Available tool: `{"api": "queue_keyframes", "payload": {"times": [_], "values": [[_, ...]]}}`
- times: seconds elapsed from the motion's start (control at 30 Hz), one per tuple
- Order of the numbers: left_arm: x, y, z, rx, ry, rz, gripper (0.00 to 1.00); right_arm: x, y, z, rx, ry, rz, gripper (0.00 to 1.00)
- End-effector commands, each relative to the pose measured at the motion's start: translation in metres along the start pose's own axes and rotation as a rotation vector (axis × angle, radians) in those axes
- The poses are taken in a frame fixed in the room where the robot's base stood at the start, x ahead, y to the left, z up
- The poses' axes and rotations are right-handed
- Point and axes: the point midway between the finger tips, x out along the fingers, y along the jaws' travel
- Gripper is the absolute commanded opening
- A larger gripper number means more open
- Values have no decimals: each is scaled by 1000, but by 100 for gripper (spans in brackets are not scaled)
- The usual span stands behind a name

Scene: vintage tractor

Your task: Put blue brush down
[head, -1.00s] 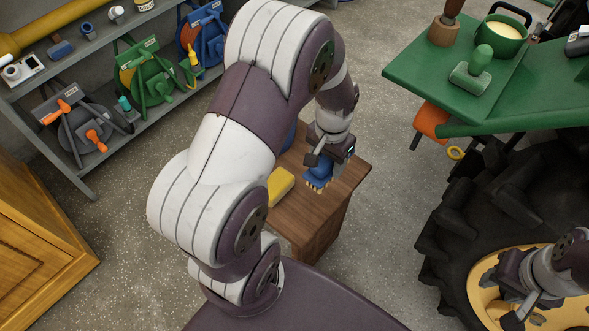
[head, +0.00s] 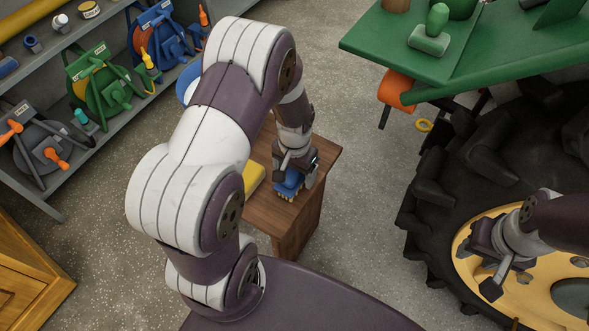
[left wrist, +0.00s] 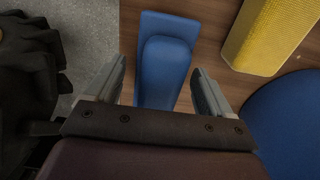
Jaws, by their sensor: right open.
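The blue brush (head: 289,184) is on the small wooden table (head: 322,160), its pale bristles facing down. In the left wrist view, the blue brush handle (left wrist: 164,72) lies between the two fingers of my left gripper (left wrist: 158,88). The fingers are apart, with a gap showing on each side of the handle. In the head view, my left gripper (head: 296,162) is right above the brush and partly hides it. My right gripper (head: 484,276) is open in front of the yellow wheel disc, apart from the brush.
A yellow sponge-like block (left wrist: 268,35) lies beside the brush on the table. A round blue object (left wrist: 290,125) is close by. The big black tyre (head: 440,205) and green bench (head: 455,60) stand to the right. A shelf with reels (head: 100,85) is at the left.

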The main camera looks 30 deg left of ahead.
Motion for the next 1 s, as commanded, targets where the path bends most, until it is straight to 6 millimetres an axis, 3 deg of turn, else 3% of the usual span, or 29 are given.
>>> {"api": "queue_keyframes", "payload": {"times": [0.23, 0.33, 0.7, 0.87, 1.0], "values": [[-1, 0, 0, 0, 0, 0, 82, 0, 0, 0, 0, 0, 0, 43], [-10, 0, -1, 0, 2, 0, 82, -4, 0, 0, 0, 0, 0, 43], [-102, 0, -1, 0, 3, -1, 82, -36, 0, -4, 0, 0, 0, 43], [-122, 0, 0, 0, 3, 0, 82, -40, 0, -5, 0, 0, 0, 43], [-144, 14, 14, -10, 29, -3, 82, -40, 0, -5, 0, 0, 0, 43]]}}
